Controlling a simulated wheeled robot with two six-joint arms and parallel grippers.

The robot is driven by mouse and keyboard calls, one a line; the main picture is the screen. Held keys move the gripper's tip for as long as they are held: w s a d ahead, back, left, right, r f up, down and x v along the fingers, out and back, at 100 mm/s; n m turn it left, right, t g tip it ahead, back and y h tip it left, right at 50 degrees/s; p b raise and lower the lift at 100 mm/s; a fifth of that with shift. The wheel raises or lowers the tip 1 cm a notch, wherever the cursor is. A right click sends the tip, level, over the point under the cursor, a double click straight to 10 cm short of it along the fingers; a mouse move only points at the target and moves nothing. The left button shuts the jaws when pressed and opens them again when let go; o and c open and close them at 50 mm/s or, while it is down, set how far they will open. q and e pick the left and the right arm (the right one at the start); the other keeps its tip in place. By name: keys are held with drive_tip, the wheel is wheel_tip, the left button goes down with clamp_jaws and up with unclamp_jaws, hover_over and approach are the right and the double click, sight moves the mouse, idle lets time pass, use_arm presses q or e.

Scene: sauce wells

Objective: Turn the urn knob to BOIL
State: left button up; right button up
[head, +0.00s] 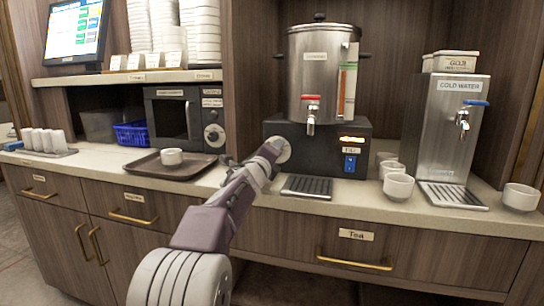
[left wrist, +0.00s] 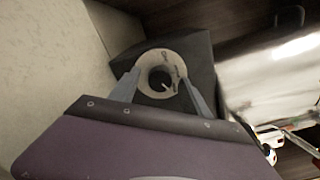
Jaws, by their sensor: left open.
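The urn (head: 318,75) is a steel cylinder with a red-handled tap, standing on a black base (head: 335,140). The knob's pale round dial (head: 284,149) is on the left of the base front, partly covered by my left gripper (head: 271,152). In the left wrist view the dark knob (left wrist: 161,79) sits in the middle of the pale dial ring. My left gripper is open there, with one finger on each side of the dial. I cannot tell whether they touch the knob. The dial's lettering is too small to read. My right gripper is out of view.
A drip tray (head: 307,187) lies below the urn tap. White bowls (head: 398,187) and a cold water dispenser (head: 452,130) stand to the right. A brown tray (head: 150,168) with a cup and a microwave (head: 180,118) are to the left. A blue switch (head: 350,163) is on the base.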

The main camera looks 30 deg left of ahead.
use_arm(q)
drive_tip(key=v, duration=0.8)
drive_tip(key=shift+s, duration=0.45)
